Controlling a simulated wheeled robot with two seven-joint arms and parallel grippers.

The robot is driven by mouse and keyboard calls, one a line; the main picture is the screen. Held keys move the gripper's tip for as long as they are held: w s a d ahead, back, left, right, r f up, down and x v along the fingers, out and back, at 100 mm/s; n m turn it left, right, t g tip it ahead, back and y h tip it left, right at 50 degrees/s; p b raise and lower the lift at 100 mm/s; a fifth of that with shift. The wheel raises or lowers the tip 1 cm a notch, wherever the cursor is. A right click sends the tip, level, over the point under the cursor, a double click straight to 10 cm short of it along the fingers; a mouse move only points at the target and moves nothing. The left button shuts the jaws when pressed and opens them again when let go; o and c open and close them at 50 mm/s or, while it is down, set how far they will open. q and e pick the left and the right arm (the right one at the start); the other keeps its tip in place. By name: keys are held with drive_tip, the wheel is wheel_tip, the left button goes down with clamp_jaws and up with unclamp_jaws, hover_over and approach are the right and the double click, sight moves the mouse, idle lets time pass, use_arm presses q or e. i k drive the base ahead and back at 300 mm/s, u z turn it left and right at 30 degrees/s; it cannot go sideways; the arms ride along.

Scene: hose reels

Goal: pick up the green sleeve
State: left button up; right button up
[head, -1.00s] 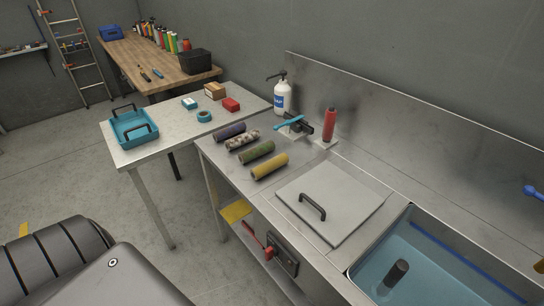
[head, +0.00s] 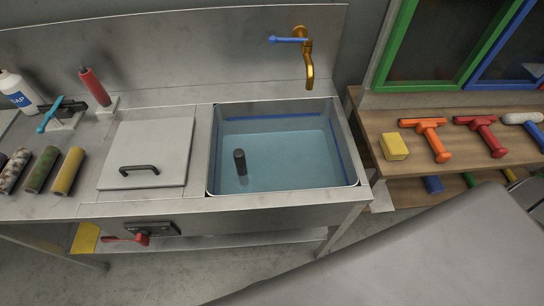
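The green sleeve (head: 41,170) is a dark green roller sleeve lying on the steel counter at the left of the head view. It lies between a mottled sleeve (head: 15,170) on its left and a yellow sleeve (head: 68,171) on its right, with small gaps between them. Another dark sleeve (head: 3,160) is cut off by the left edge. Neither of my grippers shows in the view.
A lidded panel (head: 150,150) with a black handle lies right of the sleeves. A sink (head: 212,150) of water holds a dark upright cylinder (head: 240,161). A wooden shelf (head: 440,185) with squeegees stands at the right. A soap bottle (head: 18,92) stands behind the sleeves.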

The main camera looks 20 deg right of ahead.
sight(36, 178)
drive_tip(key=z, duration=0.1)
drive_tip(key=k, duration=0.55)
drive_tip(key=u, duration=0.95)
drive_tip(key=i, duration=1.05)
drive_tip(key=z, duration=0.35)
